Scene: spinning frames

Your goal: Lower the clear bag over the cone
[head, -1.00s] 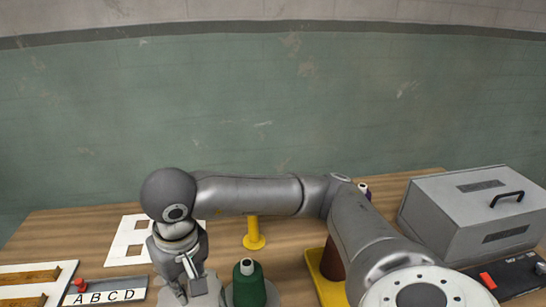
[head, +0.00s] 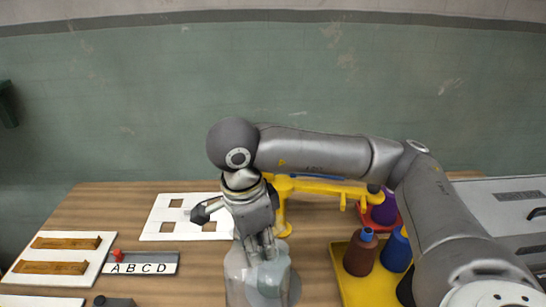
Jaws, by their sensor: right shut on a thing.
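My right gripper (head: 268,256) points down and is shut on the top of the clear bag (head: 290,289). The bag looks pale and see-through and hangs near the front edge of the picture, its lower end cut off. I cannot make out a cone inside it. A brown cone (head: 361,256) with a blue top and a blue cone (head: 396,252) stand upright on a yellow tray (head: 366,292) to the right. A purple cone (head: 385,207) stands behind them, partly hidden by my right arm. My left gripper is not in view.
A yellow stand (head: 283,229) with side arms rises behind my gripper. A white frame (head: 160,222), a letter strip (head: 144,267) and a white board with wooden bars (head: 62,254) lie left. A grey box (head: 505,200) stands right. Bare wood shows left of the bag.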

